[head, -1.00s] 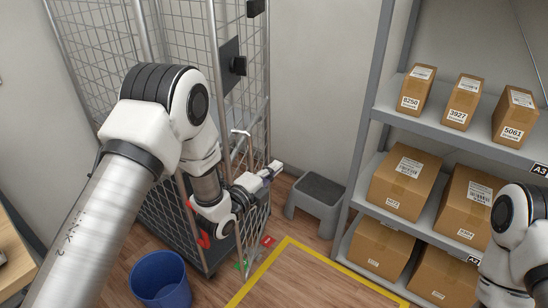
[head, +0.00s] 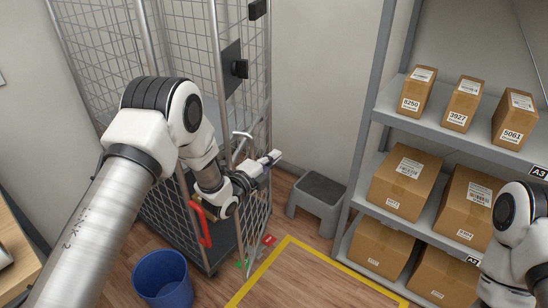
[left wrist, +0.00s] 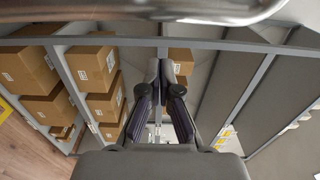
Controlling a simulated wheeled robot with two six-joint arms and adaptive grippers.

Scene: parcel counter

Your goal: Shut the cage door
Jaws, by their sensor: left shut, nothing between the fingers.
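The roll cage (head: 172,30) is a tall wire-mesh cage of grey tubes at the left. A low mesh panel, which looks like its door (head: 257,222), stands at its right front, partly behind my left wrist. A red handle (head: 207,238) shows on the front of the cage. My left gripper (head: 276,155) is shut and empty. It reaches across the top of the panel; contact cannot be told. In the left wrist view its fingers (left wrist: 162,66) are together, and a metal tube (left wrist: 130,10) crosses close above. My right arm shows at the right edge; its gripper is out of view.
A grey step stool (head: 316,203) stands right of the cage by the wall. A shelf rack (head: 362,150) with several cartons fills the right. A blue bin (head: 162,282) stands at the front left.

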